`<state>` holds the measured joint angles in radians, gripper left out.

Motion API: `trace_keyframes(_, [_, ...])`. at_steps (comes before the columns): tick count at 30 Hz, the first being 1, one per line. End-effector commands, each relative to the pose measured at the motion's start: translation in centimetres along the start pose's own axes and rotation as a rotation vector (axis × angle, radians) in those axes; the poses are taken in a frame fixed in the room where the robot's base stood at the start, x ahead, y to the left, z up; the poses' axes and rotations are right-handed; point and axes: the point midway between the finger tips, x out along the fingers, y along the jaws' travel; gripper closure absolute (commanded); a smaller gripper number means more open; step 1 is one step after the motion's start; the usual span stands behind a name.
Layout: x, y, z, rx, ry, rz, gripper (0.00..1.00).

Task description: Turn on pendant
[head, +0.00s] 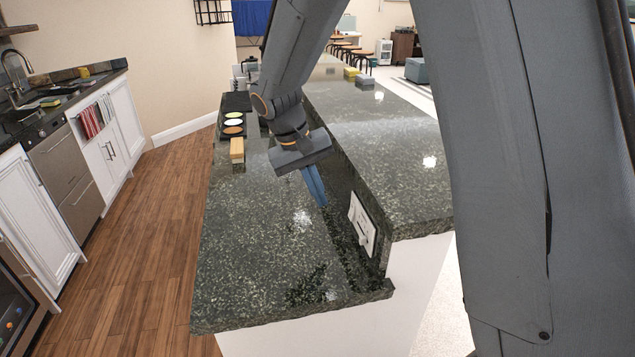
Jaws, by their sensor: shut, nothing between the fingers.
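No pendant lamp shows in the head view. A white wall plate with switch controls (362,223) is set in the dark vertical face of the bar's raised ledge, near its front end. My gripper (316,192) is above the lower countertop, to the left of and a little beyond the plate. Its blue fingers point down and are shut with nothing between them. The fingertips look apart from the plate. The plate's controls are too small to tell their positions.
The lower granite counter (265,265) is clear toward the front. A wooden block (237,150) and a dark tray with coloured discs (233,122) lie farther back. The raised granite ledge (400,165) stands to the right of my gripper. Kitchen cabinets (50,215) line the left.

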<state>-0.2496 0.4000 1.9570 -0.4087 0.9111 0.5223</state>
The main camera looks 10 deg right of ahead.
Motion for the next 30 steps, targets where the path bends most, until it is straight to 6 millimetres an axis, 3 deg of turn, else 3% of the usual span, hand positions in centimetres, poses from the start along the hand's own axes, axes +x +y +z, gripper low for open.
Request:
trace_keyframes(8, [5.4, 0.1, 0.2, 0.0, -0.005, 0.0, 1.0])
trace_keyframes(16, [6.5, 3.2, 0.1, 0.001, -0.002, 0.0, 1.0])
trace_keyframes(30, [6.9, 3.7, 0.0, 0.001, 0.0, 0.001, 1.0])
